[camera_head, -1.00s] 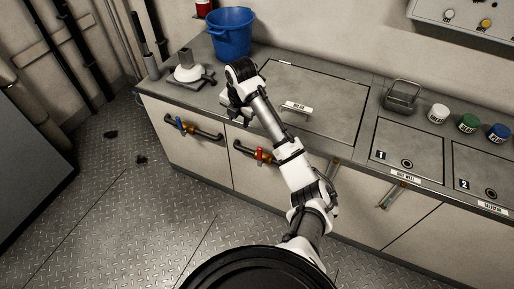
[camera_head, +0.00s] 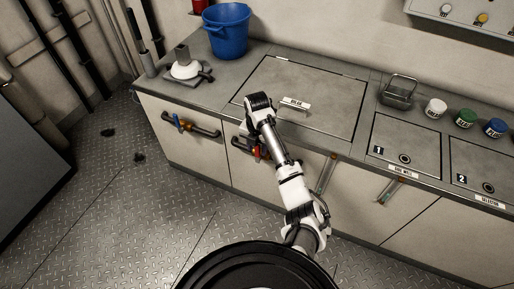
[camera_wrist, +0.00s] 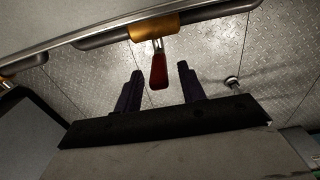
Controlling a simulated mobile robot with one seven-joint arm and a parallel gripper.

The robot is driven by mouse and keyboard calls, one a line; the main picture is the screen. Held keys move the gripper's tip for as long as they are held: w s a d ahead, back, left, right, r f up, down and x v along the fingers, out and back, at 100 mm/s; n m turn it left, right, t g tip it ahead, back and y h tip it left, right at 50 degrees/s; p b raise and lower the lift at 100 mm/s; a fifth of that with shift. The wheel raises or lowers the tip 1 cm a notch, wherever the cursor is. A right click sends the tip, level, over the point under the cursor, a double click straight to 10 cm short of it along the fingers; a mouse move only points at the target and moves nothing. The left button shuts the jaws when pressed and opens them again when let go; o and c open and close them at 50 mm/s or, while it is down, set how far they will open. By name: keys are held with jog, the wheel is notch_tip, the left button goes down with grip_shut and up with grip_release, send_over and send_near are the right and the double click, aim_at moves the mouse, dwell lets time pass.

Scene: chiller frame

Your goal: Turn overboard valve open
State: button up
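A red valve handle (camera_wrist: 159,72) hangs from a brass valve body (camera_wrist: 153,27) on a grey pipe in the wrist view. My gripper (camera_wrist: 161,71) is open, one dark finger on each side of the handle with gaps showing; contact is not visible. In the head view this red-handled valve (camera_head: 261,153) sits on the cabinet front, partly covered by my arm. My gripper's fingers are hidden there. A second valve with a blue handle (camera_head: 181,122) is on a pipe to its left. No label shows which is the overboard valve.
The grey counter (camera_head: 215,95) with a hatch and handle (camera_head: 294,104) lies above the valves. Two more fittings (camera_head: 328,172) (camera_head: 388,190) project at right.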

jog(key=shift+f, duration=0.5)
grip_shut()
